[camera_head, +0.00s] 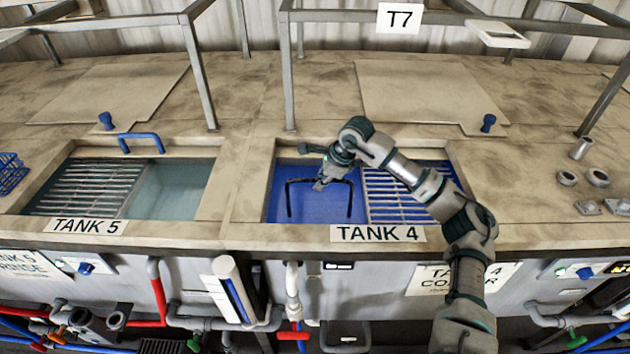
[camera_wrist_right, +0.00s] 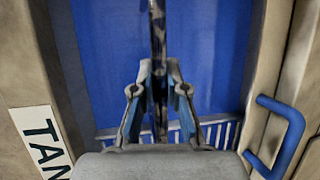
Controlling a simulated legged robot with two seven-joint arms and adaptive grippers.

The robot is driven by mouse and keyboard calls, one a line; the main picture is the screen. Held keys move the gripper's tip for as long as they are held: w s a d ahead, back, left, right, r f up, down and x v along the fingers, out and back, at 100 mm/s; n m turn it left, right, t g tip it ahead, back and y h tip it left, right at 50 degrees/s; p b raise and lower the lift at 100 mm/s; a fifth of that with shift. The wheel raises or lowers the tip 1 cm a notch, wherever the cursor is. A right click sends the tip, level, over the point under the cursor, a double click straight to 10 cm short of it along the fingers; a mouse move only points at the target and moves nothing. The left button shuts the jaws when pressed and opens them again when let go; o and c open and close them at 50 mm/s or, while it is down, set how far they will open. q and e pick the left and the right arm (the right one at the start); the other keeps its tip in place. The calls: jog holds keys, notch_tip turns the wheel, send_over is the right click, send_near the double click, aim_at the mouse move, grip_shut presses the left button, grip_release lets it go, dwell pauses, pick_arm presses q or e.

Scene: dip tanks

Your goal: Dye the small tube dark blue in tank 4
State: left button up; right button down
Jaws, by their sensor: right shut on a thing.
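Tank 4 (camera_head: 455,155) is an open tank of dark blue liquid with a grating at its right side. Its front edge bears the TANK 4 label (camera_head: 378,233). My right gripper (camera_head: 320,184) reaches over the left half of the tank and is shut on a dark bent handle (camera_head: 289,200). The handle's legs go down to the blue liquid, and whatever is below them is hidden. In the right wrist view the dark handle (camera_wrist_right: 157,35) runs between the fingers (camera_wrist_right: 153,95) above the blue. I cannot make out the small tube in the tank. My left gripper is out of view.
Tank 5 (camera_head: 210,150), with pale liquid and a grating, lies to the left. Several metal pipe fittings (camera_head: 598,177) stand on the bench at the right, with a short upright tube (camera_head: 580,148) behind. Metal frame posts (camera_head: 199,75) rise between the tanks. A blue handle (camera_wrist_right: 275,135) is beside the tank.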

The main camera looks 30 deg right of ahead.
jog(key=shift+r, duration=0.1)
jog(key=shift+s+d, duration=0.65)
jog(key=shift+d, duration=0.3)
jog(key=shift+w+a, duration=0.45)
jog(key=shift+a, duration=0.15)
jog(key=shift+w+a+p, duration=0.3)
jog(key=shift+w+a, duration=0.1)
jog(key=shift+a, duration=0.3)
jog(key=shift+w+a+p, duration=0.3)
jog(key=shift+w+a, duration=0.1)
jog(key=shift+a, duration=0.3)
jog(key=shift+s+d, duration=0.3)
jog(key=shift+d, duration=0.25)
jog(key=shift+s+d, duration=0.3)
jog(key=shift+d, duration=0.3)
